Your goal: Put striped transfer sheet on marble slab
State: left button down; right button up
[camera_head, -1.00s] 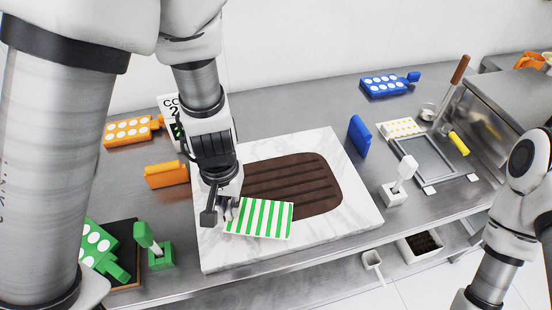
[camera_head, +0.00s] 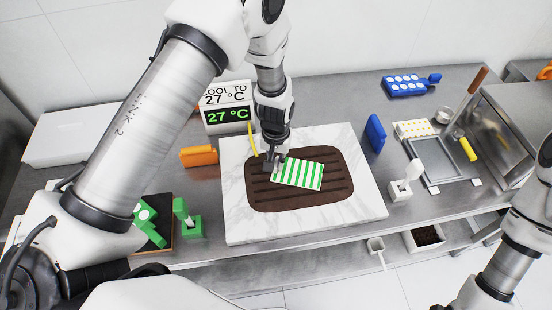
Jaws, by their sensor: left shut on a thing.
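The green-and-white striped transfer sheet (camera_head: 300,174) is over the dark chocolate patch (camera_head: 335,194) on the white marble slab (camera_head: 366,203). My left gripper (camera_head: 275,164) is shut on the sheet's left end. I cannot tell whether the sheet touches the chocolate or hovers just above it. Ridges run across the chocolate around the sheet. My right arm shows at the right edge, but its gripper is out of view.
A display reading 27 °C (camera_head: 228,115) stands behind the slab. An orange block (camera_head: 198,156) and a green tool in its holder (camera_head: 188,219) stand left of it. A blue block (camera_head: 375,133) and a white tool (camera_head: 402,186) stand to the right.

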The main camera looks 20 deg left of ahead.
pick_arm(q)
jog(key=c, duration=1.2)
grip_release()
jog(key=shift+c, duration=0.2)
jog(key=shift+o, duration=0.3)
jog(key=shift+s+r, duration=0.1)
jog(key=shift+s, duration=0.05)
jog(key=shift+r, duration=0.1)
jog(key=shift+r, duration=0.25)
notch_tip(320, 180, up, 11)
jog(key=b, duration=0.3)
jog(key=shift+r, duration=0.2)
